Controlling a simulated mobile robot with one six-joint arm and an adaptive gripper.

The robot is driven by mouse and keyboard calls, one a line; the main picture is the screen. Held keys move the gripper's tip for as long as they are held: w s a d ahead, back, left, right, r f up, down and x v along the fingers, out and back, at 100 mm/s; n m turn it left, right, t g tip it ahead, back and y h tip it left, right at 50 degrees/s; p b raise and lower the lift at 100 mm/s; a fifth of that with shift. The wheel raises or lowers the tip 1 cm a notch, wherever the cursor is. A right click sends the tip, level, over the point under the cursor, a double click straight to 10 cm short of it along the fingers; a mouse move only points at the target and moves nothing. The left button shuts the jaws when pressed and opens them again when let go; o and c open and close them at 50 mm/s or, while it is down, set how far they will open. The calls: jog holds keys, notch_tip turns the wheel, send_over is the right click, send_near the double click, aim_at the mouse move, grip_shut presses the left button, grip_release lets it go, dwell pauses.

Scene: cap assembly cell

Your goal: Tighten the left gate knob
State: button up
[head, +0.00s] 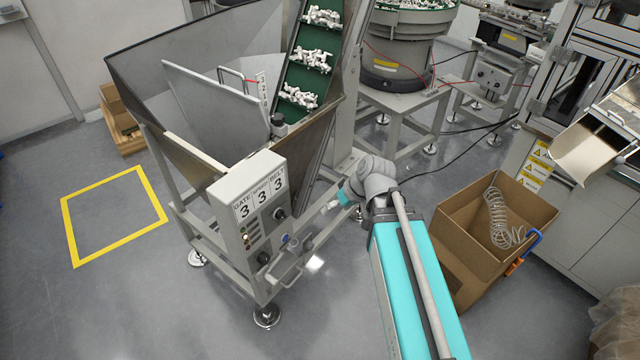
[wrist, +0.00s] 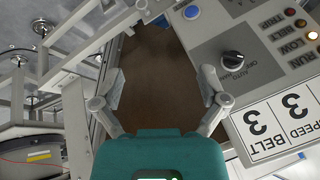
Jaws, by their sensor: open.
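A dark knob with a pale top (head: 278,124) stands by the hopper's inner edge, at the foot of the green conveyor. I cannot tell whether it is the left gate knob. The grey gate plate (head: 210,110) stands tilted inside the hopper. My gripper (head: 327,208) is right of the control box and well below the hopper rim, apart from the dark knob. In the wrist view my gripper (wrist: 163,90) is open, with nothing between its fingers. That view shows no gate knob, only a black selector knob (wrist: 232,58) on the panel.
The control box (head: 250,210) carries GATE, SPEED and BELT numbers, all 3, with black knobs and a blue button (wrist: 191,12). An open cardboard box (head: 465,250) lies right of my arm. Clear floor with a yellow outline (head: 115,215) lies left.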

jog(key=s+d+f+m+g+h, duration=0.2)
jog(key=s+d+m+h, duration=0.2)
jog(key=d, duration=0.4)
jog(key=shift+s+f+m+h, duration=0.15)
jog(key=shift+s+m+h, duration=0.25)
jog(key=shift+s+h, duration=0.3)
